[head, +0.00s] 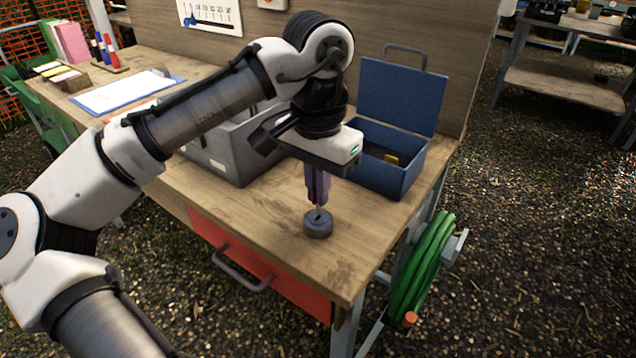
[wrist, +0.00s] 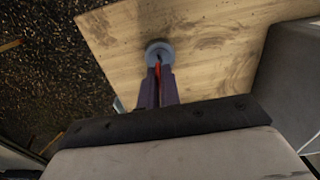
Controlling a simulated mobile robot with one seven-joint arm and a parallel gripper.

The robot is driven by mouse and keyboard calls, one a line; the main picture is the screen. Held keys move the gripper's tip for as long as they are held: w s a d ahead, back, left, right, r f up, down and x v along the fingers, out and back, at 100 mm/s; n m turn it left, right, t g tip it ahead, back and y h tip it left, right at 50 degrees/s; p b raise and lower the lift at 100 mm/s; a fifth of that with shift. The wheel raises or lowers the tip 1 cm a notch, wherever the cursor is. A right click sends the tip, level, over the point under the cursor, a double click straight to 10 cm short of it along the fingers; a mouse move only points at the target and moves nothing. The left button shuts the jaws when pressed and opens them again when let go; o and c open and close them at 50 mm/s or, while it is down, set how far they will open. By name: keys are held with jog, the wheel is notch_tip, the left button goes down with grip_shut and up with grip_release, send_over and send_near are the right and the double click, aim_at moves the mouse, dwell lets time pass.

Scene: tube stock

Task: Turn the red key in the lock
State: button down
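The lock (head: 318,228) is a dark grey round cylinder standing on the wooden bench top near its front right. It also shows in the wrist view (wrist: 152,48) as a grey ring just beyond the fingertips. My gripper (head: 318,199) points straight down over the lock, its purple fingers close together. In the wrist view, the red key (wrist: 158,71) shows as a thin red strip between the fingers, which are shut on it. A thin shaft runs from the fingertips to the top of the lock. The fingers hide most of the key, and its turn angle is not clear.
An open blue metal box (head: 393,165) stands behind the lock to the right. A grey case (head: 232,150) stands behind to the left. A red drawer (head: 258,270) is under the bench's front edge. A green hose (head: 420,265) hangs at the right end.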

jog(key=shift+f+b, duration=0.3)
jog(key=shift+f, duration=0.6)
jog(key=shift+f, duration=0.15)
jog(key=shift+f, duration=0.4)
jog(key=shift+n, duration=0.4)
